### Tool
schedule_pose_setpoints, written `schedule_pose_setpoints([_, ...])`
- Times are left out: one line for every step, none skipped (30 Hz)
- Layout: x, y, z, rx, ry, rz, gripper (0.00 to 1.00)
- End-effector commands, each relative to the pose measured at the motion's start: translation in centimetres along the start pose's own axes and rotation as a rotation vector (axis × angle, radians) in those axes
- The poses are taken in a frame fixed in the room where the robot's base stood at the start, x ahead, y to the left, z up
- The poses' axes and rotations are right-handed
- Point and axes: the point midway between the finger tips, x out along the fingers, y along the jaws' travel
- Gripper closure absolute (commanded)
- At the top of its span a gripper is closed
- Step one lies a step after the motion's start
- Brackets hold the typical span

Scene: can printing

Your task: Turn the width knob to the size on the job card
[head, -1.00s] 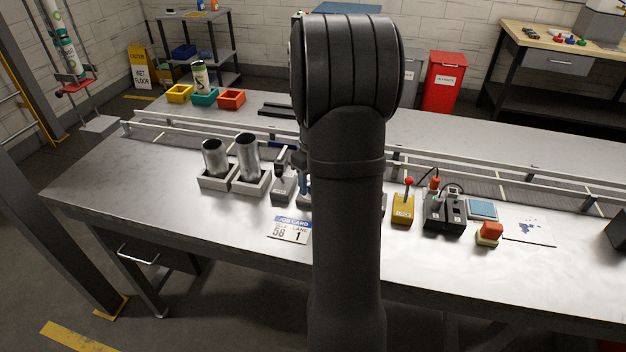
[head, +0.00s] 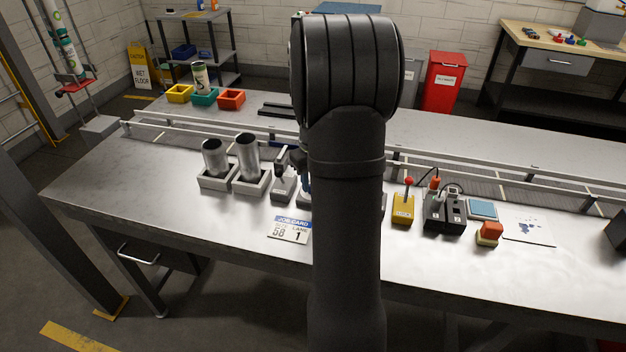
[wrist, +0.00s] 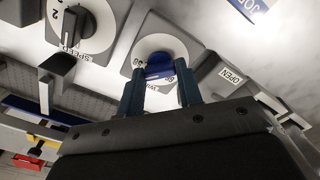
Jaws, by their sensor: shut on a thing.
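The job card (head: 290,230) lies on the bench in the head view, left of my arm, and reads size 58, lane 1. The width knob (wrist: 160,70) is blue and sits on a round white dial (wrist: 158,44) in the wrist view. My gripper (wrist: 160,82) is shut on the knob, one blue finger on each side. Some dial marks show beside the fingers, but I cannot read the setting with certainty.
A black speed knob (wrist: 72,26) on its own dial is left of the width knob in the wrist view. An OPEN label (wrist: 231,75) is to the right. In the head view, two metal cylinders (head: 247,157) in grey holders and a yellow lever box (head: 402,209) flank my arm.

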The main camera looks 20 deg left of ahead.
Motion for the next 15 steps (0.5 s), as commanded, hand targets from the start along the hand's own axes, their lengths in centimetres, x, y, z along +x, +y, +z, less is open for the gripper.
schedule_pose_setpoints([-0.04,0.02,-0.01,0.031,0.000,0.000,0.90])
schedule_pose_setpoints([-0.05,0.02,-0.02,0.051,0.000,0.000,0.90])
schedule_pose_setpoints([-0.05,0.02,-0.02,0.078,0.000,0.000,0.90])
schedule_pose_setpoints([-0.05,0.02,-0.02,0.099,0.000,0.000,0.90])
schedule_pose_setpoints([-0.05,0.02,-0.02,0.117,0.000,0.000,0.90])
schedule_pose_setpoints([-0.05,0.02,-0.02,0.141,0.000,0.000,0.90])
schedule_pose_setpoints([-0.05,0.03,-0.02,0.158,0.001,0.000,0.90])
schedule_pose_setpoints([-0.05,0.03,-0.02,0.174,0.000,0.000,0.90])
schedule_pose_setpoints([-0.06,0.03,-0.02,0.194,0.001,0.000,0.90])
schedule_pose_setpoints([-0.06,0.03,-0.02,0.207,0.001,0.000,0.90])
schedule_pose_setpoints([-0.06,0.03,-0.02,0.221,0.001,0.000,0.90])
schedule_pose_setpoints([-0.06,0.03,-0.02,0.235,0.001,0.000,0.90])
schedule_pose_setpoints([-0.06,0.03,-0.02,0.246,0.001,0.000,0.90])
schedule_pose_setpoints([-0.06,0.03,-0.02,0.254,0.001,0.000,0.90])
schedule_pose_setpoints([-0.06,0.04,-0.02,0.264,0.001,0.000,0.90])
